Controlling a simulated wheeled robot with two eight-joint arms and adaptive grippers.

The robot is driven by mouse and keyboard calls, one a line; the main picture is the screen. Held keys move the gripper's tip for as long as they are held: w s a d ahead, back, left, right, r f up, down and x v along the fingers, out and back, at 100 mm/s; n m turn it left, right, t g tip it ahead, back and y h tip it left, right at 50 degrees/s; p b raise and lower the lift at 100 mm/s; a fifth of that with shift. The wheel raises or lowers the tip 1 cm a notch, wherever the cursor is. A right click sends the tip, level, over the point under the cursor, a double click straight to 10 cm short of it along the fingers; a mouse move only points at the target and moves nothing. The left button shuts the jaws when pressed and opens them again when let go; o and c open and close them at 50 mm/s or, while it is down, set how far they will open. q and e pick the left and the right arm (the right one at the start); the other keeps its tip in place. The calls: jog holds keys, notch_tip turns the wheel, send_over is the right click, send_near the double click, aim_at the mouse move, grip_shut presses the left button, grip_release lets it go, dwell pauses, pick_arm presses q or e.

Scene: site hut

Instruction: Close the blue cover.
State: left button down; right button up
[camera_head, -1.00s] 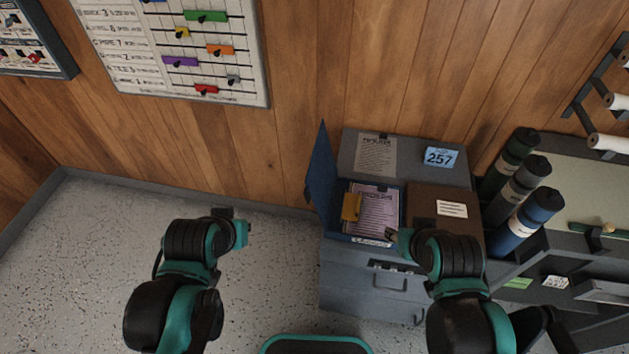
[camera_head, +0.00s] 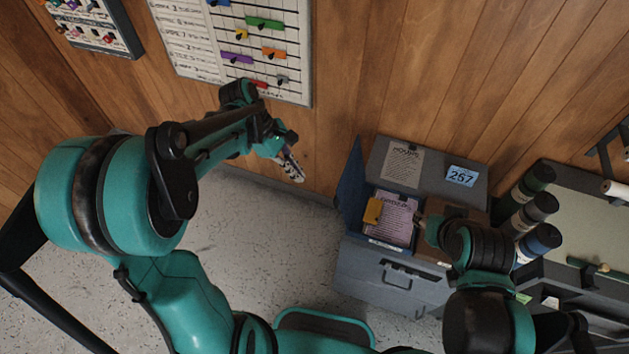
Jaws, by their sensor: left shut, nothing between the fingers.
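The blue cover (camera_head: 351,190) stands open, upright on the left side of a grey box (camera_head: 385,276). In the opening beside it lie a purple printed sheet (camera_head: 398,222) and a yellow-orange piece (camera_head: 373,210). My left gripper (camera_head: 294,171) is raised in front of the wood wall, left of the cover and apart from it. Its fingers are shut and empty. My right arm reaches over the right part of the box. The right gripper (camera_head: 424,222) is near the sheet's right edge, small and partly hidden by its own arm, so its jaws cannot be made out.
A brown cover (camera_head: 436,207) is on the box's right, partly behind my right arm. Blue, grey and green rolls (camera_head: 538,243) stand beside the box. A board with coloured sliders (camera_head: 290,75) hangs above my left gripper. The floor (camera_head: 270,235) left of the box is clear.

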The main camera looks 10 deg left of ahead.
pick_arm(q)
jog(key=s+d+f+b, duration=0.1)
jog(key=d+f+b, duration=0.1)
jog(key=d+f, duration=0.5)
jog(key=shift+d+f, duration=0.15)
jog(key=shift+d, duration=0.45)
jog(key=shift+s+d, duration=0.15)
